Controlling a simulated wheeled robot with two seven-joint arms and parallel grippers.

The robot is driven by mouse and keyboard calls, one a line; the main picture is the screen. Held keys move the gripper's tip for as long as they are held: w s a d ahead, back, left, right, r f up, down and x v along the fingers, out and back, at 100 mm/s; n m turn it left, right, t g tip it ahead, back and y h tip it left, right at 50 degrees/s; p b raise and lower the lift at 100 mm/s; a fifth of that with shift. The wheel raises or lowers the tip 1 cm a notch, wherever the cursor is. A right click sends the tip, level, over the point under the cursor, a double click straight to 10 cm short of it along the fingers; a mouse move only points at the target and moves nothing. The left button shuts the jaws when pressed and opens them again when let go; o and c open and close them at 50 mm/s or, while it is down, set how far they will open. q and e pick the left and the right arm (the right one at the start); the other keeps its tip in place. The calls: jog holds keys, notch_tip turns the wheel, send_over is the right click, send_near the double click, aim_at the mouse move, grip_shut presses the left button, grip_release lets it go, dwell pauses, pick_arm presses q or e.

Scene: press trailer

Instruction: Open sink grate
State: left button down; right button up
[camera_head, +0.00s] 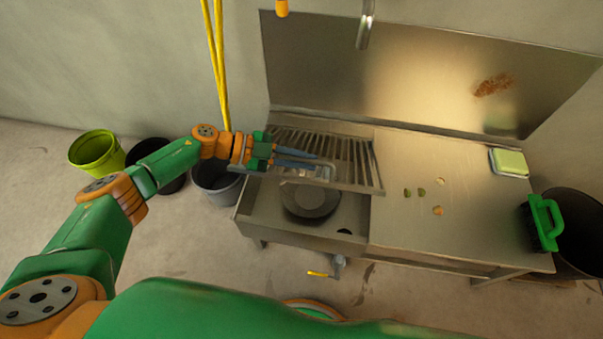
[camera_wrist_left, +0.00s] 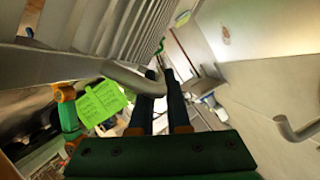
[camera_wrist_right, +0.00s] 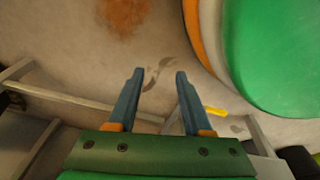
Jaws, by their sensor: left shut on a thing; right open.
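The metal sink grate (camera_head: 358,160) is raised off the sink basin (camera_head: 268,212), tilted up toward the back, and the front of the basin shows open below it. My left gripper (camera_head: 318,160) is shut on the grate's handle. In the left wrist view the bent bar handle (camera_wrist_left: 135,80) meets the left gripper's fingertips (camera_wrist_left: 166,75), with the grate's bars (camera_wrist_left: 100,25) beside them. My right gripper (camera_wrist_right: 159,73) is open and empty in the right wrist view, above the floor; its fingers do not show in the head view.
A dark round pan-like thing (camera_head: 310,200) lies in the basin. Leaves and small scraps (camera_head: 421,193) lie on the steel counter (camera_head: 460,225), with a sponge (camera_head: 509,162) at its right. A green brush (camera_head: 543,222) hangs at the right edge. Buckets (camera_head: 97,152) stand at left.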

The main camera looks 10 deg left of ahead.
pick_arm(q)
jog(key=shift+w+r, duration=0.95)
jog(key=shift+r, duration=0.1)
